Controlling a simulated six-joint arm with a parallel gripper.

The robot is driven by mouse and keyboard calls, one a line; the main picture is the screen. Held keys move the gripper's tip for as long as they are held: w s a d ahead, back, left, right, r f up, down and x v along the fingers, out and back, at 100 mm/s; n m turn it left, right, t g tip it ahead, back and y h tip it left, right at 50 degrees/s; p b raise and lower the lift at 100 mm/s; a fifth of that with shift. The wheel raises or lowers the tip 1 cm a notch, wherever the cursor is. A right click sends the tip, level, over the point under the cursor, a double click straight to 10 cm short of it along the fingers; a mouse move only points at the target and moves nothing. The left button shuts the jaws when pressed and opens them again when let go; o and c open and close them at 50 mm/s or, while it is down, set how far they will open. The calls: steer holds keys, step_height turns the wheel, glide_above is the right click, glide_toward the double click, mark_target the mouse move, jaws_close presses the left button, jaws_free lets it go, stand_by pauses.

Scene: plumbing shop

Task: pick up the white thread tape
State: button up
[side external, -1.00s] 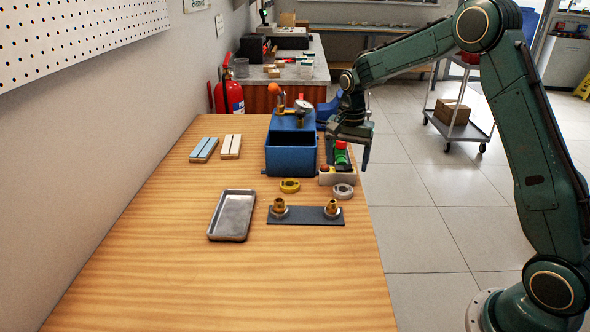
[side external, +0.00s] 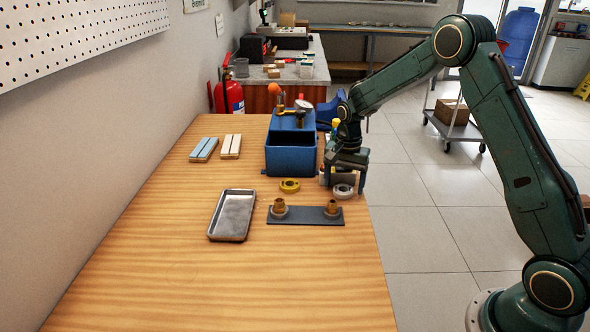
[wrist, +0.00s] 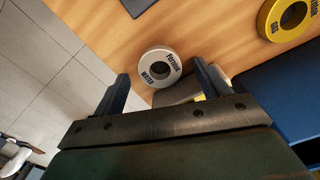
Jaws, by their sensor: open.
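The white thread tape (side external: 344,194) is a flat ring lying on the wooden table near its right edge. In the wrist view the tape (wrist: 160,53), with dark lettering, lies just ahead of the fingertips and roughly between them sideways. My gripper (side external: 344,185) is open and empty, pointing down close above and around the tape's position. In the wrist view the two fingers of my gripper (wrist: 161,72) are spread apart. I cannot tell the exact height left above the tape. The table side of the tape is hidden.
A yellow tape ring (side external: 283,186) lies left of the white one. A dark plate (side external: 306,216) with two brass fittings is in front, beside a metal tray (side external: 229,238). A blue toolbox (side external: 290,162) stands behind. A box with buttons is mostly hidden behind my gripper. The near table is clear.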

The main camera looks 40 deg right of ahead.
steer(key=shift+f, duration=0.5)
steer(key=shift+c, duration=0.4)
steer(key=c, duration=1)
